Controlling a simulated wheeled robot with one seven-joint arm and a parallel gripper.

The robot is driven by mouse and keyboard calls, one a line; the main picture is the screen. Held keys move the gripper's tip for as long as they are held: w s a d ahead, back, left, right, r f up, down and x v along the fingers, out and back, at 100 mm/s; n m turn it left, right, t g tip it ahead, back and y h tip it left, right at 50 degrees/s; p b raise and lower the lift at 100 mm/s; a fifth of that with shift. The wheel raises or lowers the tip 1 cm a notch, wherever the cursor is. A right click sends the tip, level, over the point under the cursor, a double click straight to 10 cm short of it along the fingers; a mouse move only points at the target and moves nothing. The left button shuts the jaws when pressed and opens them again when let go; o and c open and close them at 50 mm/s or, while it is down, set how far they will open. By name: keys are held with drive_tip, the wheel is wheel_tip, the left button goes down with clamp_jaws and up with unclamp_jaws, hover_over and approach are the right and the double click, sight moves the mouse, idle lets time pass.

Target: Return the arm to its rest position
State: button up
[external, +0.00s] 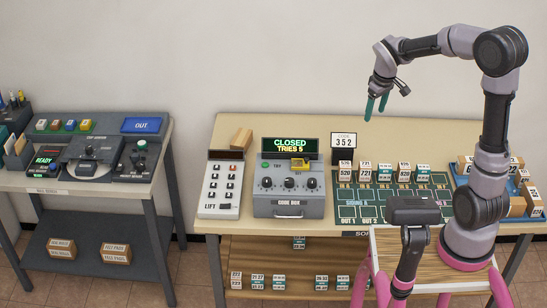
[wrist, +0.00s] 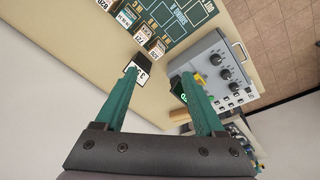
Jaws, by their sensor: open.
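My gripper (external: 376,106) hangs in the air above the back of the sorting table, fingers pointing down. Its two teal fingers are apart with nothing between them. In the wrist view the open fingers (wrist: 162,105) frame a bare strip of tabletop far below. My arm is raised and bent over from its base at the right, clear of the table. Below the gripper stand the white code card reading 352 (external: 344,142) and the green sorting board (external: 377,213) with several small labelled boxes along its back row.
A grey code box (external: 287,207) has a display (external: 290,145) reading CLOSED, TRIES 5. A white keypad panel (external: 221,188) stands left of it. A blue tray (external: 461,181) with boxes lies at the right, near my arm. A second desk (external: 60,181) is at left. The air around the gripper is free.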

drive_tip(key=s+d+r+m+t, duration=0.1)
drive_tip(key=s+d+r+m, duration=0.2)
drive_tip(key=d, duration=0.4)
drive_tip(key=s+d+r+m+t, duration=0.2)
drive_tip(key=s+d+m, duration=0.3)
drive_tip(key=d, duration=0.3)
drive_tip(key=s+d+r+m+t+y, duration=0.1)
drive_tip(key=s+d+r+m+t, duration=0.1)
drive_tip(key=s+d+r+m, duration=0.2)
drive_tip(key=s+d, duration=0.1)
drive_tip(key=d, duration=0.2)
drive_tip(key=shift+d+r+m, duration=0.15)
drive_tip(key=shift+d+m, duration=0.1)
drive_tip(key=shift+m, duration=0.15)
